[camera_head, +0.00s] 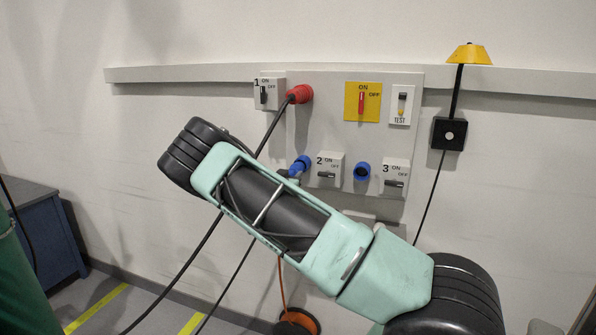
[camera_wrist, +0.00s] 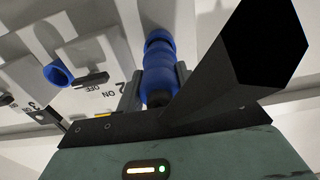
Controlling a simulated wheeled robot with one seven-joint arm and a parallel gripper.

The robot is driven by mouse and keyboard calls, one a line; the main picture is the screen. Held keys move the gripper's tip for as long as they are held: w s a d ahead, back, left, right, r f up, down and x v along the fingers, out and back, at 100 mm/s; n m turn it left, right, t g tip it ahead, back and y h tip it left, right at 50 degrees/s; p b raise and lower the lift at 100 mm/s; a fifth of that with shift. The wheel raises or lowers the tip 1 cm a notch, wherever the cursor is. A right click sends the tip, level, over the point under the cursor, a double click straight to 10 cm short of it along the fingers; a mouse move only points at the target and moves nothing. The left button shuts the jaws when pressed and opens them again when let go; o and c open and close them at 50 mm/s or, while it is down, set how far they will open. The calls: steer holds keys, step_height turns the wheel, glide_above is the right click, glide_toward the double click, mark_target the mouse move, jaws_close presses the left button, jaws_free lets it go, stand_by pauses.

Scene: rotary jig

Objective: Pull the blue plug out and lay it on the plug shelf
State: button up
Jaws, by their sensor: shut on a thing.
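The blue plug (camera_head: 300,165) is at the wall panel, left of switch 2. In the wrist view the blue plug (camera_wrist: 159,70) stands between my gripper's two dark fingers, with a blue collar beyond it. My gripper (camera_head: 288,173) is shut on the plug; in the head view my arm partly hides it. The plug looks in line with and against the blue socket part behind it; I cannot tell whether it is fully seated. I cannot make out the plug shelf clearly; my arm covers the area below the panel.
An empty blue socket (camera_head: 362,172) sits between switch 2 (camera_head: 328,168) and switch 3 (camera_head: 396,174). A red plug (camera_head: 301,94) with a black cable is above, beside switch 1 (camera_head: 267,94). A blue cabinet (camera_head: 42,235) is at left.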

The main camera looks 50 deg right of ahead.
steer(key=shift+v, duration=1.65)
